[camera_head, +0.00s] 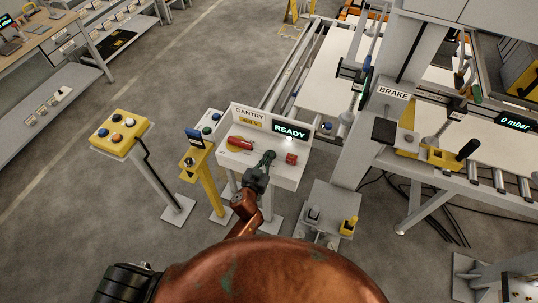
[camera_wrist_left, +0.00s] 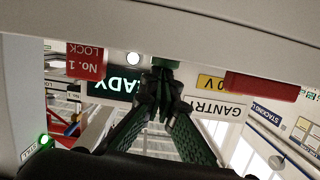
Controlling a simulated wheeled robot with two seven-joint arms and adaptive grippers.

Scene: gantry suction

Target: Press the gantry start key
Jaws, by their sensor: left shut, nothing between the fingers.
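The gantry console (camera_head: 244,166) is a pale panel with a "GANTRY" label, a lit green "READY" display (camera_head: 290,131) and a red rotary handle on yellow (camera_head: 240,144). My left gripper (camera_head: 269,156) is shut and empty, its tips at the console face between the red handle and a red "LOCK No. 1" tag (camera_head: 291,159). In the left wrist view, the shut fingertips (camera_wrist_left: 163,76) are right at a small green key (camera_wrist_left: 165,62), which they partly cover. I cannot tell whether they touch it or whether it is pressed in. My right gripper is out of view.
A yellow button box (camera_head: 119,133) on a post stands to the left. A conveyor frame and a "BRAKE" post (camera_head: 392,92) stand to the right.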

